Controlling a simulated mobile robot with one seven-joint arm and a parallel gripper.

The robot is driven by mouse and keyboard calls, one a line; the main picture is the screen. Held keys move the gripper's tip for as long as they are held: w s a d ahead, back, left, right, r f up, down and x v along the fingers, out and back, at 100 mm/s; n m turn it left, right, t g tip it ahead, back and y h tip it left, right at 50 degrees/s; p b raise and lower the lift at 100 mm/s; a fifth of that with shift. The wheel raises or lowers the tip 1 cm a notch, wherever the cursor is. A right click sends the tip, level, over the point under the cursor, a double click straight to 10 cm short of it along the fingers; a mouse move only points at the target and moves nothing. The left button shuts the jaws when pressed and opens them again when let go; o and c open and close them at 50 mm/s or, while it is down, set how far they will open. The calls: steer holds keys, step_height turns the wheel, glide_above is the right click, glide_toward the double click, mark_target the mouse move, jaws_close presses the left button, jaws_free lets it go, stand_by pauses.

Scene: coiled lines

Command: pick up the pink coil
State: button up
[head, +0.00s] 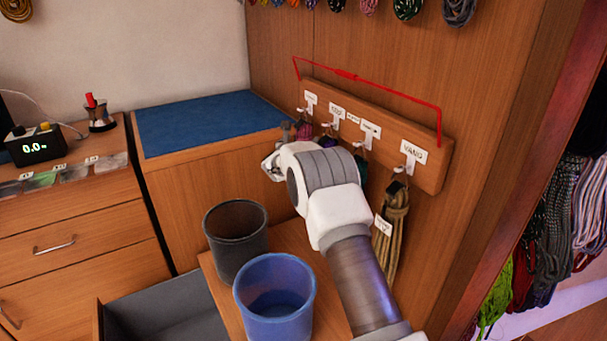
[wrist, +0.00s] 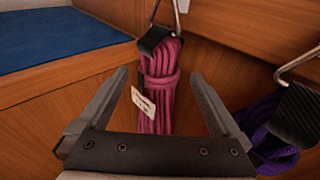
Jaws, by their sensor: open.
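The pink coil (wrist: 160,88) hangs from a metal hook by a black strap, with a white tag on its left side, in the wrist view. In the head view a small part of the pink coil (head: 305,131) shows on the hook rail, next to my gripper. My gripper (wrist: 160,85) is open. In the wrist view its two fingers stand apart, left and right of the pink coil. I cannot tell how deep the coil lies between them. In the head view my gripper (head: 274,160) is partly hidden by my wrist.
A purple coil (wrist: 272,140) hangs close on the right. A labelled wooden hook rail (head: 385,125) carries a tan coil (head: 392,235) farther right. A blue-topped cabinet (head: 205,122) is at left. A black bin (head: 236,240) and a blue bin (head: 275,300) stand below my arm.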

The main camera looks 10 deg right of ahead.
steer(key=shift+x, duration=1.4)
steer(key=shift+a, duration=0.1)
steer(key=shift+c, duration=0.3)
jaws_close()
steer(key=shift+r, duration=0.2)
